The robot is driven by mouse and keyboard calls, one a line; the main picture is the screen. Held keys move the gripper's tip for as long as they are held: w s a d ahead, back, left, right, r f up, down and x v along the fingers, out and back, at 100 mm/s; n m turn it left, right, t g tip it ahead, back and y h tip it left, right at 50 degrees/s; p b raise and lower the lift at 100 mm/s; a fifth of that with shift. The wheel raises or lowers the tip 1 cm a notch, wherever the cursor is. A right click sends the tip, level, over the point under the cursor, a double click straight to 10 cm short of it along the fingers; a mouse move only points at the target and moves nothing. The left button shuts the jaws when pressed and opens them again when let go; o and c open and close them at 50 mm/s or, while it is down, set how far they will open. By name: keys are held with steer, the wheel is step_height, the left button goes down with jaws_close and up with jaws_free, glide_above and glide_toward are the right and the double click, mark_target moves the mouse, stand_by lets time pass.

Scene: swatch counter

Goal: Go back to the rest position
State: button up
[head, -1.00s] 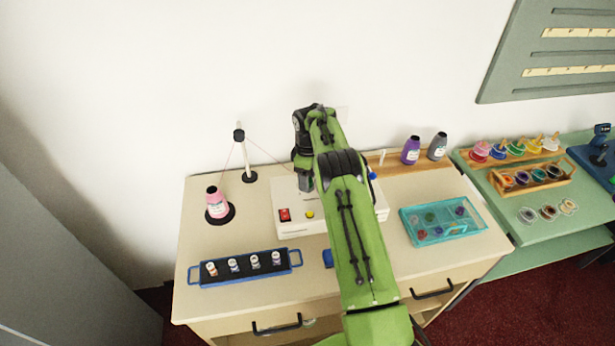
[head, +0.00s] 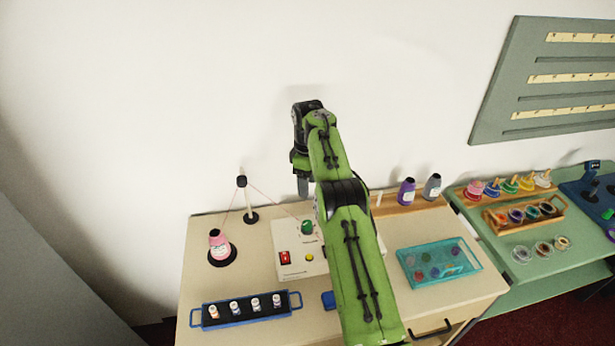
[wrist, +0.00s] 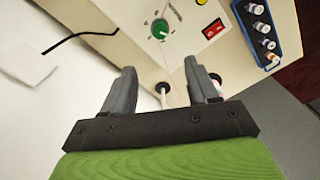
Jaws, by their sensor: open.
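My gripper (head: 304,186) hangs above the back of the counter, in front of the white wall, below the wrist of my green arm. In the wrist view my gripper (wrist: 165,88) has its two grey fingers apart, with nothing held between them. The white machine box (head: 296,262) stands below it, with a green knob (head: 307,227), a red switch (head: 285,257) and a yellow button (head: 309,257). The knob also shows in the wrist view (wrist: 160,29), clear of the fingers. My arm hides the right part of the box.
A thread stand (head: 248,200) and a pink cone (head: 218,243) stand left of the box, thread running between them. A blue vial tray (head: 246,318) lies in front. A teal tray (head: 408,262) and purple and grey cones (head: 406,191) are at right. The space above is free.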

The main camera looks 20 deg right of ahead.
steer(key=shift+f, duration=0.15)
steer(key=s+a+r+m+t+b, duration=0.15)
steer(key=s+a+r, duration=0.25)
steer(key=s+r, duration=0.4)
steer(key=s+a+r+m+t+b, duration=0.1)
steer(key=s+a+r+m+t, duration=0.15)
steer(key=s+a+r, duration=0.55)
steer(key=s+f+m+t+b, duration=0.1)
steer(key=s+f+m, duration=0.1)
steer(key=s, duration=0.9)
steer(key=s+f+m, duration=0.3)
steer(key=s, duration=0.8)
steer(key=shift+s+f+t+b, duration=0.3)
steer(key=shift+s+t+b, duration=0.05)
steer(key=shift+s+t, duration=0.05)
